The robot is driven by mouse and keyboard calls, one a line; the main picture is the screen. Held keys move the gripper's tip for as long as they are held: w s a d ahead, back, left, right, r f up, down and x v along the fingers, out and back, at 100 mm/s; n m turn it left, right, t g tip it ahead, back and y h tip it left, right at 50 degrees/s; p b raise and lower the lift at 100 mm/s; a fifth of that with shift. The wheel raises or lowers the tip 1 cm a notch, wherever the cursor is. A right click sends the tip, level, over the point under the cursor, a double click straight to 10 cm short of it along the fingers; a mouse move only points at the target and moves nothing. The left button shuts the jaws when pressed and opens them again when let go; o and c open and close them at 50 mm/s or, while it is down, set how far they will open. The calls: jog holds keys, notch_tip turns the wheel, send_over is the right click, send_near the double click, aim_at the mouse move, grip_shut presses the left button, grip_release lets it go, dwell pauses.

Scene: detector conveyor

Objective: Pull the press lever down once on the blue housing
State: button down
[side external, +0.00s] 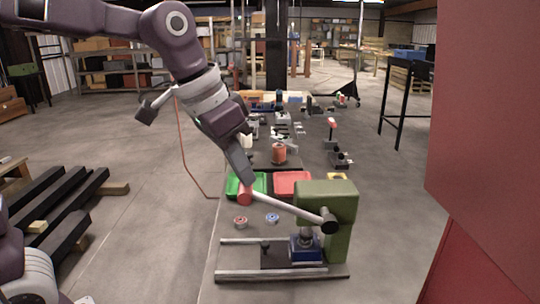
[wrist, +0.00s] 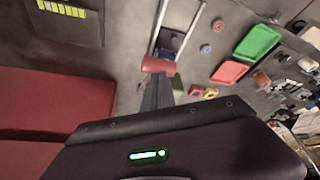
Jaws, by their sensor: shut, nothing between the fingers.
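A green press (side external: 343,205) stands on a dark base with metal rails. Its grey lever (side external: 290,208) slopes up to the left from a dark pivot and ends in a red cylindrical handle (side external: 245,194). The blue housing (side external: 304,250) sits on the base under the press ram (side external: 306,236). My gripper (side external: 245,176) is shut, with its fingertips just above the red handle; I cannot tell whether they touch. In the wrist view the red handle (wrist: 158,65) shows just beyond my shut fingertips (wrist: 157,80). Most of the lever is hidden there.
A green tray (side external: 246,184) and a red tray (side external: 292,182) lie behind the lever. A red-centred round part (side external: 240,222) and a blue-centred one (side external: 272,218) lie left of the press. More small fixtures stand farther back. A large red panel (side external: 485,120) fills the right side.

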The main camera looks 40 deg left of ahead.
jog(key=shift+w+d+r, duration=0.2)
jog(key=shift+r, duration=0.3)
jog(key=shift+w+d+r, duration=0.15)
jog(key=shift+r, duration=0.35)
notch_tip(320, 180, up, 8)
jog(key=w+d, duration=0.2)
jog(key=shift+r, duration=0.15)
jog(key=s+a+f+n, duration=0.1)
jog(key=s+a+f, duration=0.2)
jog(key=s+f, duration=0.4)
jog(key=s+a+f+n+t+y, duration=0.1)
jog(key=s+a+f, duration=0.3)
jog(key=s+f, duration=0.4)
jog(key=s+n, duration=0.1)
jog(key=s, duration=0.5)
jog(key=shift+f, duration=0.3)
